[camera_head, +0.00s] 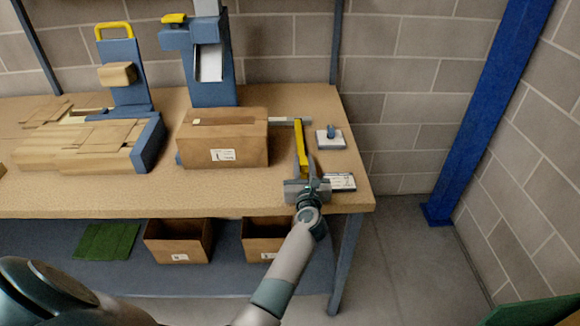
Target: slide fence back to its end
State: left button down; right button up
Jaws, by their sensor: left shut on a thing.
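The fence (301,142) is a narrow upright piece with a yellow edge and a grey side, standing near the right end of the workbench (100,198). A pale rail (290,120) runs by its far end. My left gripper (309,186) is at the near end of the fence, close to the bench's front edge. It is shut on the fence, though its fingers are small and partly hide the contact. My right gripper does not show.
A closed cardboard box (225,145) stands just left of the fence. A small plate with a blue knob (330,137) and a white label card (341,181) lie to its right. Open boxes (178,242) sit below.

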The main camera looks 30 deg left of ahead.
pick_arm(q)
jog(key=shift+d, duration=0.15)
jog(key=shift+w, duration=0.1)
jog(key=c, duration=1.7)
grip_release()
jog(key=shift+c, duration=0.2)
jog(key=shift+o, duration=1.1)
jog(key=shift+w+d, duration=0.1)
jog(key=shift+d, duration=0.1)
jog(key=shift+s+f, duration=0.1)
jog(key=shift+s, duration=0.25)
jog(key=b+v, duration=0.1)
jog(key=v, duration=0.6)
jog(key=shift+w+d, duration=0.1)
